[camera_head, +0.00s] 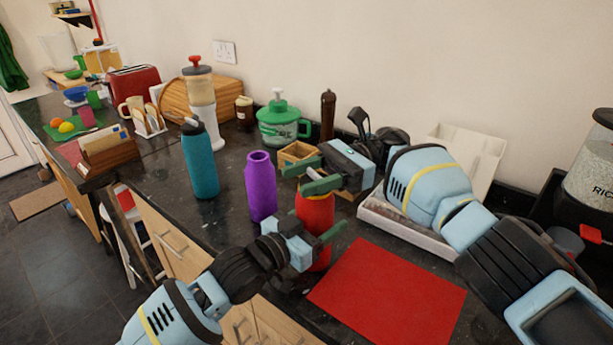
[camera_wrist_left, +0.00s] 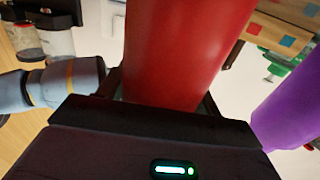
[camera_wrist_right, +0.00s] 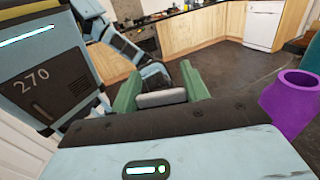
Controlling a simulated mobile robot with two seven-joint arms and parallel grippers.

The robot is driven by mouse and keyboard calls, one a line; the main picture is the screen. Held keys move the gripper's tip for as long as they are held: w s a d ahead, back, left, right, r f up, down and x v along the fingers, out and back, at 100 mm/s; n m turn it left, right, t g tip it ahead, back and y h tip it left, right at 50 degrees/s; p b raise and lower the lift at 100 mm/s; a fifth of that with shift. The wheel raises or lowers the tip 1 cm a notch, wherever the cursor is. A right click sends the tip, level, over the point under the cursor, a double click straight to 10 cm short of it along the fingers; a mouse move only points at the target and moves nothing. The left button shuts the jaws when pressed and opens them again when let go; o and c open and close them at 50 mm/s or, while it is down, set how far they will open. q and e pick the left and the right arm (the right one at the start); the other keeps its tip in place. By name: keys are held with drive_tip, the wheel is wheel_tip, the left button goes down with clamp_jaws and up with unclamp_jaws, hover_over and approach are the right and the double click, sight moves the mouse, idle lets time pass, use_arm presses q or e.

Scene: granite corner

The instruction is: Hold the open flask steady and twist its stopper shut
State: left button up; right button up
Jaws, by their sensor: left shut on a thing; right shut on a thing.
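The red flask (camera_head: 315,209) stands upright at the counter's front, left of the red mat. My left gripper (camera_head: 311,238) is shut around its body; the flask fills the middle of the left wrist view (camera_wrist_left: 185,50). My right gripper (camera_head: 297,178) is over the flask's top, its green fingers closed from the side. In the right wrist view a grey piece (camera_wrist_right: 161,98), seemingly the stopper, sits between the fingers (camera_wrist_right: 165,90). The fingers hide the flask's mouth in the head view, so I cannot tell how far the stopper is seated.
An open purple flask (camera_head: 261,187) stands close left of the red one, with a teal bottle (camera_head: 200,163) beyond. A small wooden box (camera_head: 298,154) and a green-lidded pot (camera_head: 282,121) stand behind. The red mat (camera_head: 390,292) is bare. A white tray (camera_head: 408,229) lies under my right arm.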

drive_tip(key=shift+f, duration=0.25)
drive_tip(key=o, duration=1)
drive_tip(key=shift+r, duration=0.1)
drive_tip(key=shift+r, duration=0.1)
wheel_tip(320, 180, up, 10)
